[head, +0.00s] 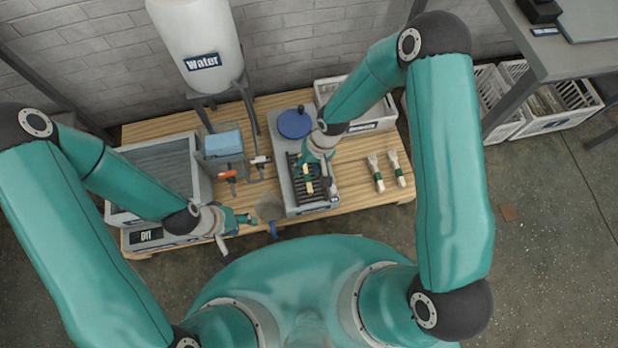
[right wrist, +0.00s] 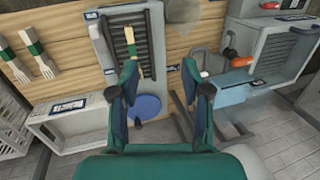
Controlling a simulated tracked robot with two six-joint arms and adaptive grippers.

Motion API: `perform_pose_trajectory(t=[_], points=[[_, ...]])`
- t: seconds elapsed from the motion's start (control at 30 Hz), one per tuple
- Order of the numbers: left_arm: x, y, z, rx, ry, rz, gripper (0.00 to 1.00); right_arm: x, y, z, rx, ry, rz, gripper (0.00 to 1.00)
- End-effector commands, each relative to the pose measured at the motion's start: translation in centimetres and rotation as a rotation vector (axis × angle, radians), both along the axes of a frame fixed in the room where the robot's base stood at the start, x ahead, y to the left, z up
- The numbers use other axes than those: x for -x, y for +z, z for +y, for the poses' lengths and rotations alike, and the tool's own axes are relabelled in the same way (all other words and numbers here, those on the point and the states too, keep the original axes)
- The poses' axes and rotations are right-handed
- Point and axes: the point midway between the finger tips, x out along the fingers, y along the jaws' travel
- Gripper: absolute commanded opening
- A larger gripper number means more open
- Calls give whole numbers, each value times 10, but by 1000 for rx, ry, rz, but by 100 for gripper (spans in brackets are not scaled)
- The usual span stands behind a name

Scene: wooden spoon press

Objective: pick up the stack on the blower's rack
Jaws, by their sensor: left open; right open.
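The blower (head: 296,199) is a grey box on the wooden table with a dark slatted rack and a blue round part. A small pale wooden stack (head: 308,186) lies on the rack, partly hidden by my right gripper. It also shows in the right wrist view (right wrist: 130,42), near the tip of the left-hand finger. My right gripper (head: 318,168) is over the rack, open; its fingers are spread in the right wrist view (right wrist: 161,90), with the stack not centred between them. My left gripper (head: 243,218) is open near the table's front edge, left of the blower.
Two banded bundles of wooden forks (head: 375,173) lie right of the blower. A labelled white crate (head: 371,122) stands behind.

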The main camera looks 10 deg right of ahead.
Motion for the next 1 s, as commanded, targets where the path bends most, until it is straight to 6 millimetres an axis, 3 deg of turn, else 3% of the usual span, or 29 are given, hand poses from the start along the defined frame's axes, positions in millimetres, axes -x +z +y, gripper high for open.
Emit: perform_pose_trajectory(t=[0.03, 0.2, 0.3, 0.57, 1.0], points=[[0, -40, 0, 0, 0, 0, 52, -18, -37, 1, 35, 15, -8, 47], [0, -84, 0, 0, 0, -1, 52, -61, -69, -5, 163, 29, -28, 47], [0, -98, 0, 0, 0, -1, 52, -78, -77, -9, 219, 24, -41, 47], [0, -110, 0, 0, 0, -1, 52, -92, -93, -14, 272, 16, -50, 47], [0, -131, 0, 0, 0, -1, 52, -91, -179, -14, 270, 14, -49, 47]])
